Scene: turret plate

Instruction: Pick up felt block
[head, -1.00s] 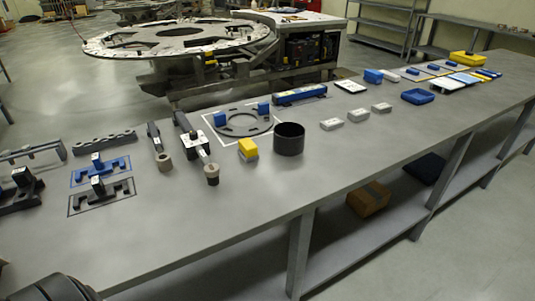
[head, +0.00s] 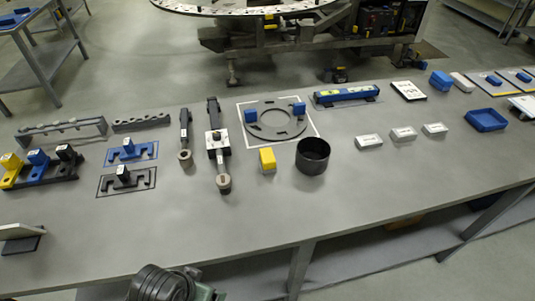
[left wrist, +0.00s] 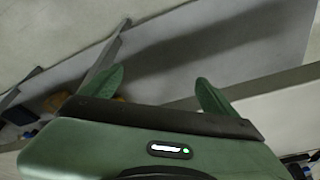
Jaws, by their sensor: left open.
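A small yellow block with a pale lower layer (head: 267,160) stands on the grey workbench (head: 390,185), just left of a black open cup (head: 312,156). It looks most like the felt block, but I cannot tell its material. My left gripper (left wrist: 157,88) is open and empty in the left wrist view, its two green fingers apart over the bench edge and floor. In the head view only a dark and green part of my left arm shows at the bottom edge, well short of the block. My right gripper is not in view.
A ring plate (head: 274,131) with blue blocks lies behind the yellow block. Two handled tools (head: 217,150) lie to its left. Several pale labelled blocks (head: 403,134) and a blue tray (head: 486,120) are to the right. The bench front is mostly clear.

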